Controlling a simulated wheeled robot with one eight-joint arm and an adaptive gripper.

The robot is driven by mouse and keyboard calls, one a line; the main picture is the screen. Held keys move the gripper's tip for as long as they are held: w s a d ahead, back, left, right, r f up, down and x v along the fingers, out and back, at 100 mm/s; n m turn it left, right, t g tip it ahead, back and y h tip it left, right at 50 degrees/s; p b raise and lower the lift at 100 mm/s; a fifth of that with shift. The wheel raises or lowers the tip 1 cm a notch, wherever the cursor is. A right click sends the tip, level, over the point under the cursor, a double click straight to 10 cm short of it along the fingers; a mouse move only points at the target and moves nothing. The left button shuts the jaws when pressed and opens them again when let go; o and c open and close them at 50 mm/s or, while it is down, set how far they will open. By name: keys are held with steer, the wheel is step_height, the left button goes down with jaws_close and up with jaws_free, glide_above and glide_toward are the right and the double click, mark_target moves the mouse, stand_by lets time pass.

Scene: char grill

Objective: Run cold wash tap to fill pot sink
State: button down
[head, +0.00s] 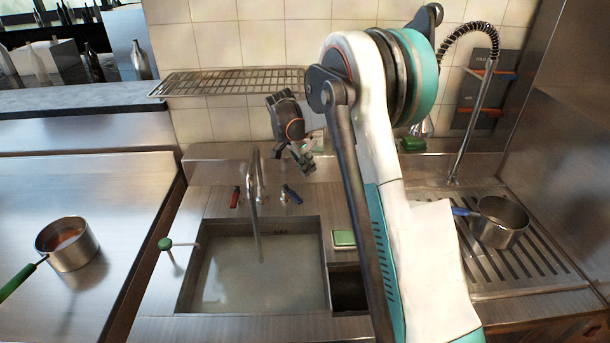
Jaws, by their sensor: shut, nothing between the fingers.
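The pot sink (312,270) is a square steel basin in the counter with cloudy water in it. A MAX mark shows on its far inner wall. The steel tap (254,170) stands behind the basin, and a thin streak that looks like running water drops from its spout. A red lever (235,197) is left of the tap and a blue lever (291,194) is right of it, angled. My gripper (306,164) is shut and empty, above and behind the blue lever and apart from it in the picture; the depth gap is hard to tell.
A wire shelf (230,82) hangs on the tiled wall behind. A green-knobbed rod (166,244) stands left of the basin. A green sponge (343,239) lies right of it. Pots stand on the left counter (68,244) and right drainer (498,220), beside a coiled spray hose (470,120).

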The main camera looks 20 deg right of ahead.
mark_target(297, 198)
steer(key=b+x, duration=0.1)
steer(key=x, duration=0.7)
steer(key=shift+f, duration=0.2)
steer(key=a, duration=0.2)
steer(key=a+b, duration=0.1)
steer(key=shift+s+f, duration=0.1)
steer(key=shift+s, duration=0.15)
steer(key=shift+a, duration=0.35)
steer(key=shift+s+a+m, duration=0.25)
steer(key=shift+a+m, duration=0.2)
steer(key=shift+m, duration=0.15)
steer(key=shift+s+a+m+g+b, duration=0.15)
steer(key=shift+a+m+g+b, duration=0.2)
steer(key=shift+m, duration=0.35)
steer(key=shift+s+a+m+g+b, duration=0.15)
steer(key=shift+a+m+g, duration=0.2)
steer(key=shift+a+m, duration=0.3)
steer(key=shift+s+a, duration=0.1)
steer(key=shift+a, duration=0.55)
